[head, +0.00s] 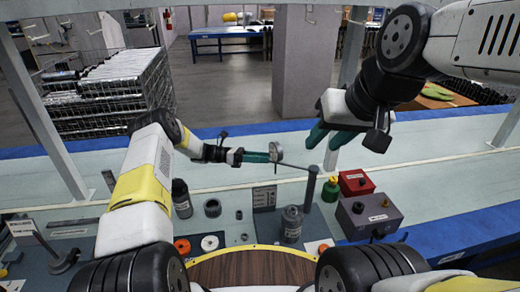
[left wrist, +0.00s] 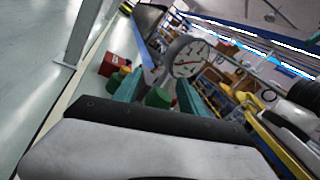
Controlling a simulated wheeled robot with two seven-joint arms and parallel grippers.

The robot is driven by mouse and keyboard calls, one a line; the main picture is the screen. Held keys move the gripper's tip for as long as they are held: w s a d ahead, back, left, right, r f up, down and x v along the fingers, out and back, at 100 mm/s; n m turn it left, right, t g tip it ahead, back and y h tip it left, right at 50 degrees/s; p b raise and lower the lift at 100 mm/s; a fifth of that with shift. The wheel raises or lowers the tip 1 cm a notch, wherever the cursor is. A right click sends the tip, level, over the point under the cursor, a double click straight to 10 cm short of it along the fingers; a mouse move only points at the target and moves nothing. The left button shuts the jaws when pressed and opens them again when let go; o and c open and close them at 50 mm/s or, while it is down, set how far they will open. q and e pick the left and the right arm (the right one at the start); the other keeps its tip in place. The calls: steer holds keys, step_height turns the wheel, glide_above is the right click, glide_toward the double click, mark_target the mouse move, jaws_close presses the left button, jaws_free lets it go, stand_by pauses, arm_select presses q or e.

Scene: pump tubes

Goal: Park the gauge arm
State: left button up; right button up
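The gauge arm is a thin dark rod (head: 296,167) reaching left from a dark upright post (head: 311,186), with a round white-faced gauge (head: 276,151) at its left end. In the left wrist view the gauge dial (left wrist: 188,58) shows just beyond the teal fingers. My left gripper (head: 268,157) is at the gauge, its fingers (left wrist: 160,82) apart; a dark green piece (left wrist: 158,97) lies between them. Whether they touch it I cannot tell. My right gripper (head: 329,138) hangs empty and open above and right of the post. No parking rest is clearly recognisable.
A dark grey bottle (head: 291,225) stands in front of the post. A green bottle (head: 331,189), red box (head: 356,183) and grey-purple box (head: 369,216) stand to its right. A black bottle (head: 181,198) and small rings stand left. The far strip of bench is clear.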

arm_select(q)
steer(key=shift+a, duration=0.15)
steer(key=w+a, duration=0.1)
steer(key=a, duration=0.6)
steer(key=shift+a, duration=0.3)
